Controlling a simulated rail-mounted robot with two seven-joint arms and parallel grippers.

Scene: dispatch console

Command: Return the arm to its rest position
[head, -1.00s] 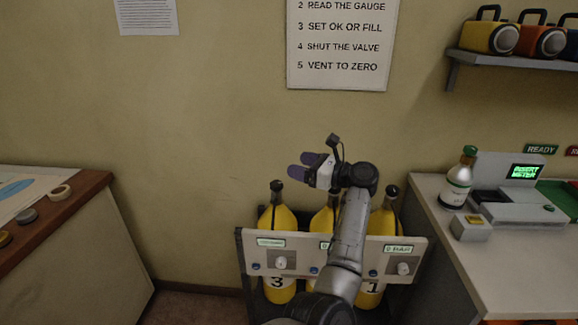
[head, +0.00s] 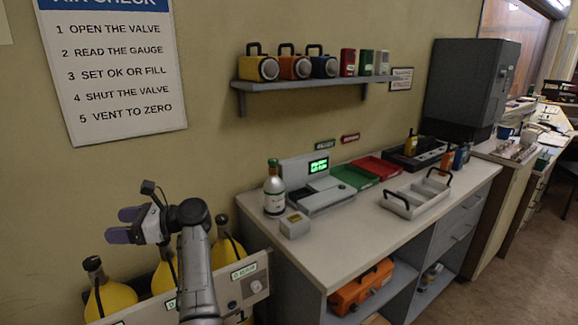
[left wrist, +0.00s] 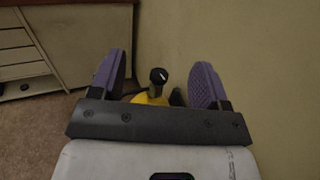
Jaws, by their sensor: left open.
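My left gripper (head: 122,226) is raised in front of the wall, above the rack of yellow cylinders, at the left of the head view. Its purple fingers are apart with nothing between them. In the left wrist view, the open fingers (left wrist: 158,82) frame the black valve knob (left wrist: 158,76) of a yellow cylinder (left wrist: 150,98) that stands beyond them, apart from the gripper. The yellow cylinders (head: 112,298) stand behind a pale gauge panel (head: 228,284), which my left arm partly hides. My right gripper does not show.
A counter (head: 375,232) at the right carries a grey meter device (head: 318,190), a bottle (head: 274,190), green and red trays, and a white handled tray (head: 416,194). A wall shelf (head: 310,84) holds several lamps. An orange case (head: 362,288) sits under the counter.

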